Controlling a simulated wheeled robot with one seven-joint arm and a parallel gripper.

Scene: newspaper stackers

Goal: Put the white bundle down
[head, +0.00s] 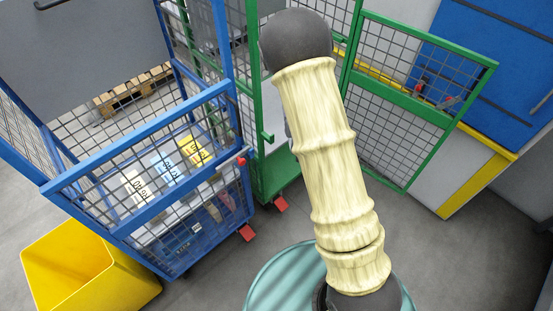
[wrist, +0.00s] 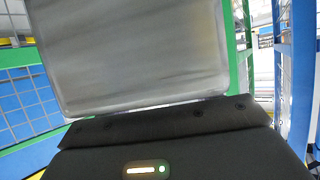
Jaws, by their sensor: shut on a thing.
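My gripper (wrist: 165,120) shows in the wrist view as a dark bar across the lower part, shut on a pale grey-white wrapped block, the white bundle (wrist: 135,55). The bundle fills the upper middle of that view, its near edge against the gripper. What lies beneath the bundle is hidden. In the head view my arm covers the middle, and neither gripper nor held bundle can be made out.
A blue mesh cart (head: 150,165) holds bundles with white (head: 137,188), blue (head: 166,169) and yellow (head: 190,150) labels. A green mesh cart (head: 262,160) with an open gate (head: 405,95) stands behind. A yellow bin (head: 80,270) is at lower left. Floor shows at right.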

